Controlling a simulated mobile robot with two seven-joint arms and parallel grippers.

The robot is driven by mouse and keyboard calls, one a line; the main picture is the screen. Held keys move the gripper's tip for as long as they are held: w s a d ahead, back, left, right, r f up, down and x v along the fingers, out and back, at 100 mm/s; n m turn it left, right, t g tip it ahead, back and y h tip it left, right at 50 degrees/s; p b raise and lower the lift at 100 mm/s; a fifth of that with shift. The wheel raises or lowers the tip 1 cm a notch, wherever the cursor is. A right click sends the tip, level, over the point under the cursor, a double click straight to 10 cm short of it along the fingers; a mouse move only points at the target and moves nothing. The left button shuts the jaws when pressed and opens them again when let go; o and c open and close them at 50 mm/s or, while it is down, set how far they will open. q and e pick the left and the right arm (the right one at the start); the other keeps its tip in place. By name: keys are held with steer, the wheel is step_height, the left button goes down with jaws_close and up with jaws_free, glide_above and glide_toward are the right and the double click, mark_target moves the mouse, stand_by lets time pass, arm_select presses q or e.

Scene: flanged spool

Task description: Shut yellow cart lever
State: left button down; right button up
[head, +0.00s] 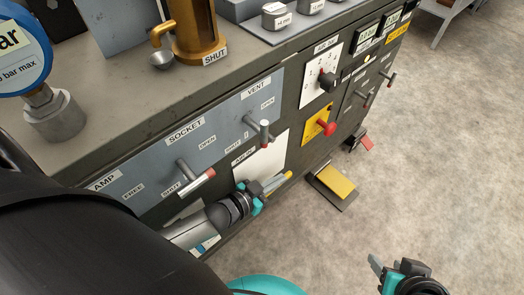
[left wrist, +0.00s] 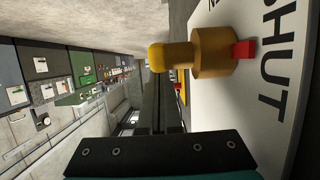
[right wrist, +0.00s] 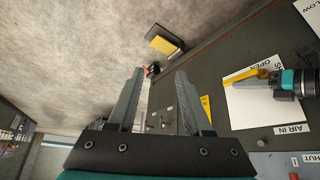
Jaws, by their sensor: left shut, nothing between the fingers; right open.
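The yellow lever (head: 277,182) is on the white AIR IN plate (head: 262,158) on the cart's front. In the left wrist view the lever (left wrist: 192,55) shows a rounded yellow tip and a thick ochre hub with a red mark, beside the SHUT lettering. It also shows in the right wrist view (right wrist: 254,77), by the OPEN label. My left gripper (head: 266,187) is shut and empty, its fingers close beside the lever; I cannot tell whether they touch. My right gripper (head: 384,268) is open and empty, away from the cart over the floor.
Other controls on the cart front are the SOCKET handle (head: 195,178), the VENT handle (head: 264,131), a red knob (head: 326,127) on a yellow plate and a black knob (head: 327,80). A yellow pedal (head: 335,182) stands low by the cart.

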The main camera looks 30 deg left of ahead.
arm_select(q)
steer(key=shift+s+f, duration=0.5)
steer(key=shift+s, duration=0.05)
arm_select(e)
steer(key=shift+d, duration=0.1)
arm_select(q)
steer(key=shift+s+r+p, duration=0.1)
steer(key=shift+s+p, duration=0.1)
steer(key=shift+p, duration=0.1)
steer(key=shift+p+v, duration=0.65)
steer(key=shift+v, duration=0.55)
steer(key=r+p+v, duration=0.1)
steer(key=p+v, duration=0.4)
steer(key=v, duration=0.7)
steer(key=shift+w+a, duration=0.2)
steer(key=shift+w, duration=0.15)
arm_select(e)
steer(key=s+d+f+g, duration=0.1)
steer(key=s+f+g, duration=0.2)
steer(key=f, duration=0.9)
steer(key=shift+s+d+h, duration=0.3)
steer(key=shift+s+h, duration=0.1)
arm_select(q)
steer(key=shift+s, duration=0.1)
arm_select(e)
steer(key=shift+s, duration=0.15)
